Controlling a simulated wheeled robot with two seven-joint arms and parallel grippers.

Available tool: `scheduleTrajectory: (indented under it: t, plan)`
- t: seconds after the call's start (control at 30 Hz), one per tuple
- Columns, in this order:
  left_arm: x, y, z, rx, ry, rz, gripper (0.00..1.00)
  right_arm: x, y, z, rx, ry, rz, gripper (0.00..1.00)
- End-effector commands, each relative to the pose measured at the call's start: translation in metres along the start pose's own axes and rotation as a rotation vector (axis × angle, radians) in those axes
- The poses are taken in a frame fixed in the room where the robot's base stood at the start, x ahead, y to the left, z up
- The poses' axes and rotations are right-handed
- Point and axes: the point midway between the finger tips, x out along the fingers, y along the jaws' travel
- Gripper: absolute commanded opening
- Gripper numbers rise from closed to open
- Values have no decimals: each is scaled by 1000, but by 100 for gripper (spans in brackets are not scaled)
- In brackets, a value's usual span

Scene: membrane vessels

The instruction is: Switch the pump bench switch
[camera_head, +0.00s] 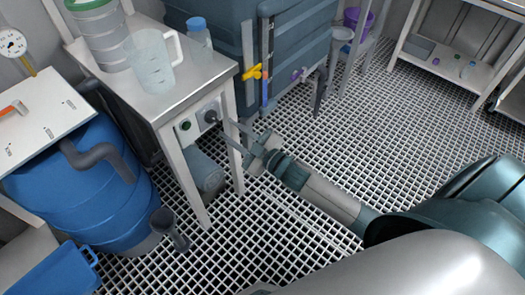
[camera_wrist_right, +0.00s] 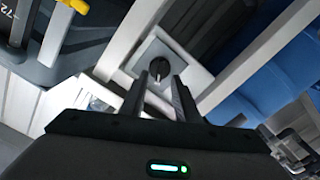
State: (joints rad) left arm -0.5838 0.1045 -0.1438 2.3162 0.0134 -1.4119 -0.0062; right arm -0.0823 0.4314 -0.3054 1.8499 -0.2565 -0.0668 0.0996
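The pump bench (camera_head: 180,98) is a white table with a grey switch panel under its top. The panel carries a dark rotary switch (camera_head: 210,117) and a green button (camera_head: 186,126). In the right wrist view the switch (camera_wrist_right: 158,71) is a dark round knob on a pale plate. My right gripper (camera_head: 237,143) is in front of the panel, to the right of the switch. In the wrist view its two fingers (camera_wrist_right: 161,86) are spread apart and point at the knob, with nothing held. Whether a finger touches the knob cannot be told. My left gripper is not in view.
A clear jug (camera_head: 152,62), a stacked container (camera_head: 98,32) and a blue-capped bottle (camera_head: 199,34) stand on the bench. A bench leg (camera_head: 233,145) is close to my right gripper. A blue barrel (camera_head: 80,190) stands left. The grated floor (camera_head: 345,135) to the right is open.

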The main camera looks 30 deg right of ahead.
Motion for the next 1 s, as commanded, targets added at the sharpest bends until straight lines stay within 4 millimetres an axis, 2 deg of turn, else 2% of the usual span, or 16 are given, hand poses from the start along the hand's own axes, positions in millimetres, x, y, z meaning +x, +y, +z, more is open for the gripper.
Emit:
scheduleTrajectory:
  t: [0.2, 0.6, 0.8, 1.0]
  plan:
    - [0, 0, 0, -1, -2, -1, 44, -40, -1, 0, -1, -1, -1, 29]
    - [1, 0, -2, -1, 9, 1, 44, -104, 0, 0, 0, 0, -1, 29]
    - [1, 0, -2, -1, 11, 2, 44, -120, 0, 0, 0, 1, 0, 29]
    - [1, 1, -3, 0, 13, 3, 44, -123, 0, -1, -1, 2, 0, 29]
